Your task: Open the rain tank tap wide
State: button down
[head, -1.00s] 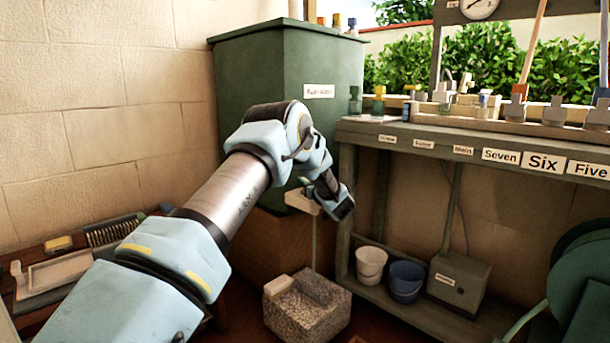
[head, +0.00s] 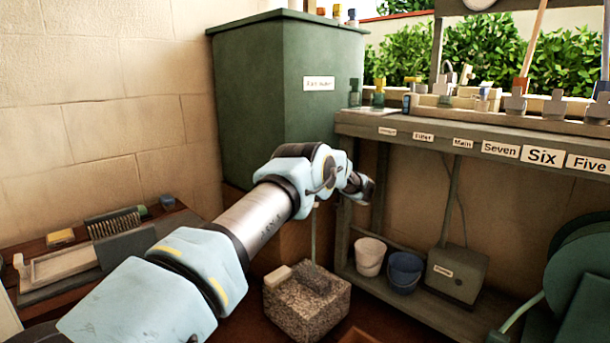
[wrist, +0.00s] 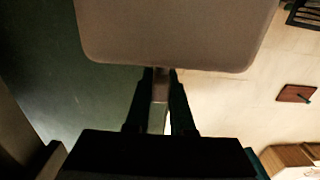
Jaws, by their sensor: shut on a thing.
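The green rain tank (head: 255,95) with a white label stands against the wall in the head view. My gripper (head: 363,188) is low in front of the tank's right side, by the bench's left end. The tap is hidden behind my arm there. In the wrist view my gripper (wrist: 161,78) has its two dark fingers shut on a narrow pale bar, apparently the tap lever (wrist: 159,92). A large pale rounded block (wrist: 175,35) fills the top of that view and hides what lies beyond the fingertips. A thin pale vertical line below my forearm may be water or a pipe.
A rough stone block (head: 308,308) sits on the floor below. The bench (head: 385,128) to the right carries labels and fittings. A white bucket (head: 370,256) and a blue bucket (head: 405,272) stand on its lower shelf. A green reel (head: 590,270) is at far right.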

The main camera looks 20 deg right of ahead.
jog(key=c, duration=0.8)
grip_release()
jog(key=p+v, duration=0.2)
jog(key=v, duration=0.8)
jog(key=shift+s+d, duration=0.2)
jog(key=shift+s, duration=0.15)
